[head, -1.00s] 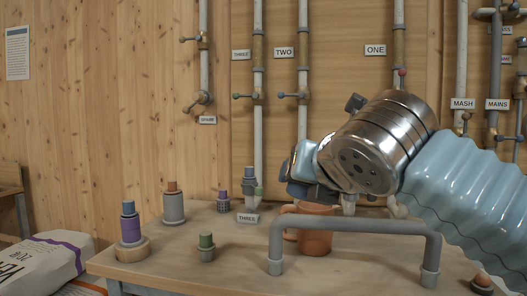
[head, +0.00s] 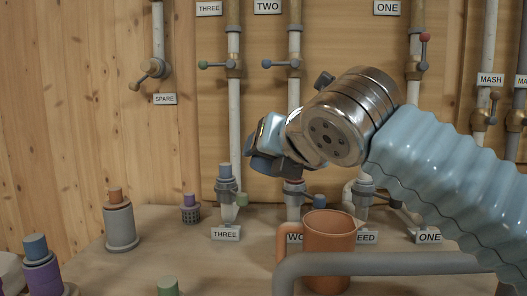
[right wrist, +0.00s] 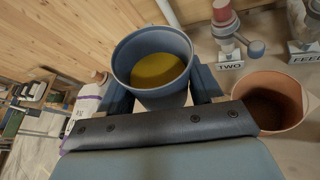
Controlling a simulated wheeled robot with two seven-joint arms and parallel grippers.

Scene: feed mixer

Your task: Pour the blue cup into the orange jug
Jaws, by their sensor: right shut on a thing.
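The blue cup (right wrist: 155,62) shows in the right wrist view between my right gripper's fingers (right wrist: 162,88), its open top facing the camera and yellow contents inside. My right gripper (head: 270,150) is shut on it. In the head view the cup cannot be made out clearly behind the gripper. The orange jug (head: 330,245) stands on the table below and to the right of the gripper, its handle on the left. In the right wrist view the jug (right wrist: 290,118) is right of the cup, apart from it, with a brownish inside. My left gripper is not in view.
A grey rail (head: 390,263) crosses in front of the jug. Pipe outlets labelled THREE (head: 226,233), TWO and FEED stand behind it.

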